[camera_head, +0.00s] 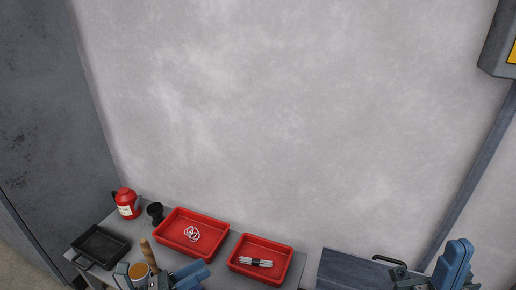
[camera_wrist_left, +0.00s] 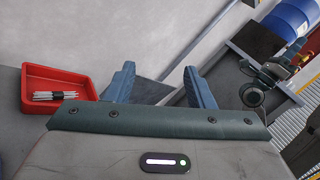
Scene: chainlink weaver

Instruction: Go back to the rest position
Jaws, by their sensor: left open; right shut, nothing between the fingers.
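My left gripper (camera_head: 190,274) shows at the bottom edge of the head view, at the front of the grey table. In the left wrist view its two blue fingers (camera_wrist_left: 161,85) stand wide apart with nothing between them. My right gripper (camera_head: 454,263) is at the bottom right of the head view, away from the trays. Its blue fingers are together and hold nothing. The lower parts of both arms are cut off by the frame.
A red tray (camera_head: 213,222) holds white rings (camera_head: 191,233). Another red tray (camera_head: 289,250) holds white rods (camera_head: 256,262). A red canister (camera_head: 127,202), black cup (camera_head: 155,213) and black pan (camera_head: 101,246) stand left. A blue barrel (camera_wrist_left: 292,18) shows in the wrist view.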

